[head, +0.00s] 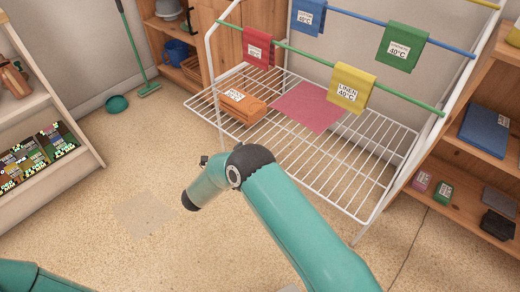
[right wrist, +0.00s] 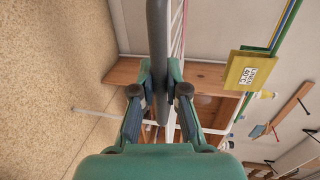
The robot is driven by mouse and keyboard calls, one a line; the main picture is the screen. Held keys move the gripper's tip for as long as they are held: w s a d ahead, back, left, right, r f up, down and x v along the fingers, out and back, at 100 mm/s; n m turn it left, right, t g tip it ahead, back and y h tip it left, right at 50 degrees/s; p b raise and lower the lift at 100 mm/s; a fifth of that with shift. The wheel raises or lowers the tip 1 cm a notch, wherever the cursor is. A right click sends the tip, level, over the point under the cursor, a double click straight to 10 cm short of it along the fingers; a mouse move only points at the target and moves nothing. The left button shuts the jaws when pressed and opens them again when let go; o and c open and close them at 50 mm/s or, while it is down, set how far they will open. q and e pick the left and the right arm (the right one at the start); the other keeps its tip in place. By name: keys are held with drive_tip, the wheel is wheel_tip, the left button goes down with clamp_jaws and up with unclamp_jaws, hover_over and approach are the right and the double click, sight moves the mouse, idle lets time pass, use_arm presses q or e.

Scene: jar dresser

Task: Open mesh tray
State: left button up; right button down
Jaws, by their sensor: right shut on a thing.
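The mesh tray (head: 350,170) is a white wire grid at the lower level of a white drying rack in the head view. It lies out roughly level. My right arm passes in front of its near left side in the head view, and its gripper does not show there. In the right wrist view my right gripper (right wrist: 159,78) is shut on a dark grey bar (right wrist: 157,30) that runs between its fingers. White wires (right wrist: 178,30) show just beside this bar. I cannot tell how the bar joins the tray. My left gripper is out of view.
Labelled cloths, including a yellow one (head: 351,88), hang on the rails above. Wooden shelves (head: 455,190) stand at the right, another shelf (head: 50,150) at the left. Floor between is clear.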

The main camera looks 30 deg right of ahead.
drive_tip(key=shift+s+a+f, duration=0.1)
drive_tip(key=shift+s+a, duration=0.2)
drive_tip(key=shift+a, duration=0.35)
drive_tip(key=shift+s+a+f, duration=0.1)
drive_tip(key=shift+s+a, duration=0.25)
drive_tip(key=shift+a, duration=0.3)
drive_tip(key=shift+s+a+f, duration=0.1)
drive_tip(key=shift+s+a, duration=0.2)
drive_tip(key=shift+a, duration=0.35)
drive_tip(key=c, duration=1.2)
unclamp_jaws()
drive_tip(key=shift+w+r, duration=0.1)
drive_tip(key=shift+r, duration=0.1)
drive_tip(key=v, duration=0.7)
drive_tip(key=shift+a, duration=0.2)
